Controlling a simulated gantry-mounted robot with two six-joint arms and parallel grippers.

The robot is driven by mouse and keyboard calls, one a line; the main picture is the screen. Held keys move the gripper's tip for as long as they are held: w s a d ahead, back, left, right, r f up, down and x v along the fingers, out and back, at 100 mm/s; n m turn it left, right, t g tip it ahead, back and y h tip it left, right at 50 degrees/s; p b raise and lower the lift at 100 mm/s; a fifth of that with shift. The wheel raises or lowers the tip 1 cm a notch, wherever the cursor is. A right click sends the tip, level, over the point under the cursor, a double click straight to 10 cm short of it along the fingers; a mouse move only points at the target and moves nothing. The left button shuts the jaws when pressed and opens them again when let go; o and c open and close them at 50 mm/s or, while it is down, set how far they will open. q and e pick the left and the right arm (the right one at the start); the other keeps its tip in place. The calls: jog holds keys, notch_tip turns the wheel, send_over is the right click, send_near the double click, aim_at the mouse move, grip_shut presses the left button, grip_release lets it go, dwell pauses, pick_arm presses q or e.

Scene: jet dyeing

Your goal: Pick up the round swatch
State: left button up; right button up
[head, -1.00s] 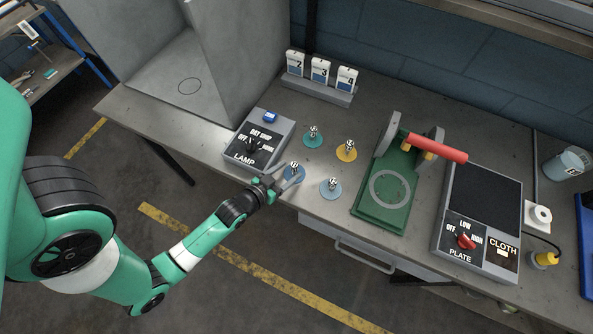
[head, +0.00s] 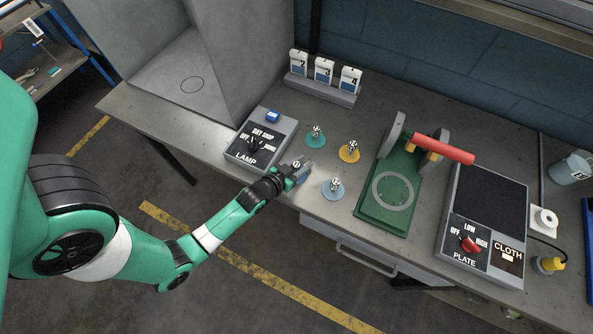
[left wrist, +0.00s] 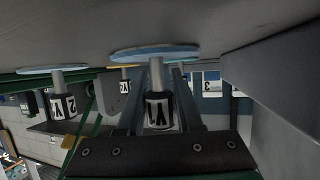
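Round swatches with upright labelled posts lie on the bench: a teal one (head: 315,143), a yellow one (head: 349,154), a light blue one (head: 334,191) and a blue one (head: 303,179) largely hidden by my left gripper (head: 301,168). In the left wrist view, which looks upside down, the blue swatch's disc (left wrist: 155,52) and its post (left wrist: 158,110) sit between the two fingers (left wrist: 160,92). The fingers stand on both sides of the post with narrow gaps, so the gripper looks open. My right gripper is not in view.
The lamp control box (head: 261,140) stands just left of the gripper. A green press (head: 372,211) with a red handle and the plate unit (head: 483,205) stand to the right. Numbered cards (head: 324,71) stand behind. The bench's front edge runs close by the gripper.

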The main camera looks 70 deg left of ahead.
aim_at(297, 163)
pick_arm(q)
grip_shut()
jog(key=shift+r, duration=0.25)
jog(key=r, duration=0.1)
jog(key=r+p, duration=0.1)
jog(key=r, duration=0.1)
jog(key=shift+s+d+r+p, duration=0.2)
jog(key=shift+d+r+p, duration=0.05)
jog(key=shift+r+p, duration=0.15)
jog(key=s+d+r, duration=0.8)
jog(key=s+d, duration=0.1)
jog(key=d, duration=0.1)
jog(key=shift+r+b, duration=0.35)
jog(key=shift+r, duration=0.05)
